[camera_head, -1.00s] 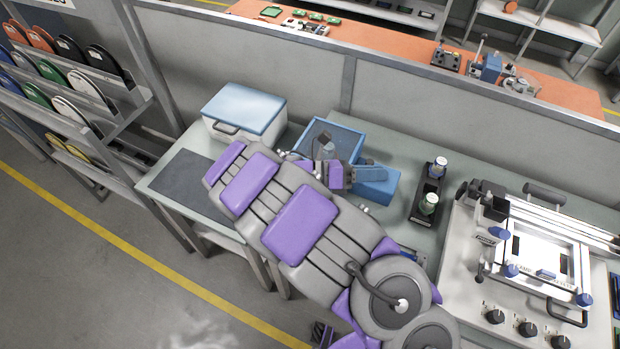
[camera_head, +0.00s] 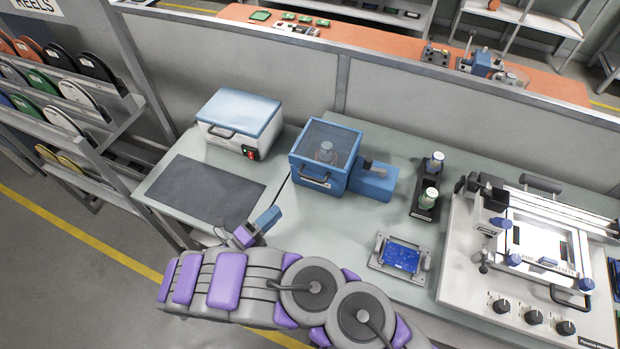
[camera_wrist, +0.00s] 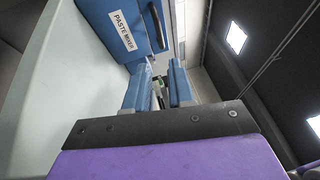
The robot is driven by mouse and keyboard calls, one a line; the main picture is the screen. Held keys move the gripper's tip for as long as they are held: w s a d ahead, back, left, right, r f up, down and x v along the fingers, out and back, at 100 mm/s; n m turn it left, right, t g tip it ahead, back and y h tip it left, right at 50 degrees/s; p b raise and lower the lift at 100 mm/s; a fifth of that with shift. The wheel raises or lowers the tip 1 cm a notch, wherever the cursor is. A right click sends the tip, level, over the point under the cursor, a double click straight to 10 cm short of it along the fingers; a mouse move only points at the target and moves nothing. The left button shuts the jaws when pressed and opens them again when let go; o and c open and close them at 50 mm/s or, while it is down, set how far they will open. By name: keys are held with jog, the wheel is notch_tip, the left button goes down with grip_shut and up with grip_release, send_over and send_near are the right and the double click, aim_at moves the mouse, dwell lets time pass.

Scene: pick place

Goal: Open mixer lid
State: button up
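The mixer is a blue box (camera_head: 353,180) with a clear, blue-framed lid (camera_head: 330,143) that looks shut. A dark handle (camera_head: 314,181) is on its front. The wrist view shows its blue wall (camera_wrist: 110,12) with a "PASTE MIXER" label (camera_wrist: 122,30) and the dark handle (camera_wrist: 156,22), past my fingertips. My gripper (camera_head: 270,217) is left of and nearer than the mixer, apart from it. In the wrist view its two blue fingers (camera_wrist: 158,82) are apart with an empty gap between them, so it is open.
A white box with a blue lid (camera_head: 240,112) stands left of the mixer, behind a dark mat (camera_head: 206,190). A black holder with jars (camera_head: 425,205) and a blue board in a fixture (camera_head: 402,255) are to the right. A large printer-like machine (camera_head: 470,270) fills the right end.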

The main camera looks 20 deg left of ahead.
aim_at(311, 177)
jog(key=b+x, duration=0.3)
jog(key=x, duration=1.2)
jog(key=shift+w+d, duration=0.1)
jog(key=shift+w, duration=0.2)
grip_shut()
